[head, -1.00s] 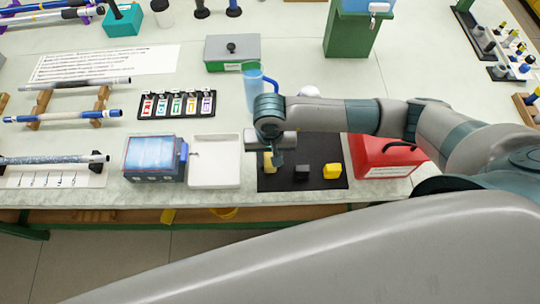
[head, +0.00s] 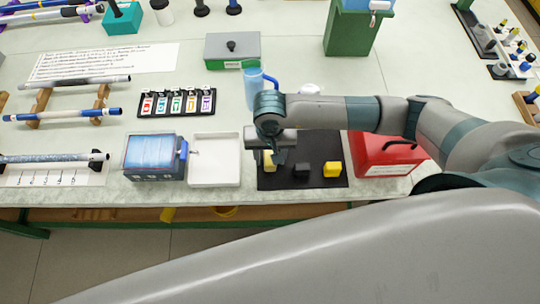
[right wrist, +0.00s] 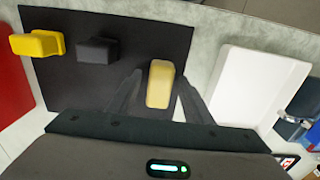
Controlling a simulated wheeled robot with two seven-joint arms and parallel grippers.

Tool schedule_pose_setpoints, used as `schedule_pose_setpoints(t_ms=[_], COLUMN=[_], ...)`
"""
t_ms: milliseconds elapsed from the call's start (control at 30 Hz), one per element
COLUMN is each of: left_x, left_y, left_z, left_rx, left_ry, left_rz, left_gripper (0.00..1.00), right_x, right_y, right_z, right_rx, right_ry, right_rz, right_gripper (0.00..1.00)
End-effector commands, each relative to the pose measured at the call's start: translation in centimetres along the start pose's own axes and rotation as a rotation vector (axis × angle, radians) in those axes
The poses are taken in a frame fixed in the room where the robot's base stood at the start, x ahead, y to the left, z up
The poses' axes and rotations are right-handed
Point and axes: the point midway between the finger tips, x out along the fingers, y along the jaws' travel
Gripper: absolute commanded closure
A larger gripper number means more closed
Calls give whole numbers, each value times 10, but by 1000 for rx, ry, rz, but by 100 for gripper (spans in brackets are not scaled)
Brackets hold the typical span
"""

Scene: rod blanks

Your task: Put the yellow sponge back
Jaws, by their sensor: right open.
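A pale yellow block (head: 269,160), which looks like a sponge, is on the black mat (head: 318,143) near its left edge. My right gripper (head: 277,157) is over it and hides part of it. In the right wrist view the pale block (right wrist: 160,84) lies between the two open fingers of the gripper (right wrist: 161,80), with a gap on each side. A bright yellow piece with a raised block (head: 332,170) is at the mat's right, also in the right wrist view (right wrist: 37,44). My left gripper is not in view.
A black block (head: 302,169) stands between the two yellow things. A white tray (head: 214,184) is just left of the mat, beside a blue-topped box (head: 153,157). A red box (head: 385,157) is to the right. A blue jug (head: 252,88) stands behind the gripper.

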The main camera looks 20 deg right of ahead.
Motion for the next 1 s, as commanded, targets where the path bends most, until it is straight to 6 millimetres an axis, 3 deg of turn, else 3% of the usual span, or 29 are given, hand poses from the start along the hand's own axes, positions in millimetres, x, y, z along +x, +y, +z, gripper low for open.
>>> schedule_pose_setpoints(t_ms=[167,600,800,1000], left_x=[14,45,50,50], left_y=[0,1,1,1], left_z=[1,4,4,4], left_rx=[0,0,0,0], left_ry=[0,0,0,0], left_rz=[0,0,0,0], left_gripper=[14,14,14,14], right_x=[-20,-96,-113,-117], right_y=[-1,-1,0,0], right_z=[-2,-2,-1,0], right_rx=[-3,-2,-1,-1], right_ry=[6,7,3,2], right_rz=[-4,-4,-2,-1], right_gripper=[54,54,54,54])
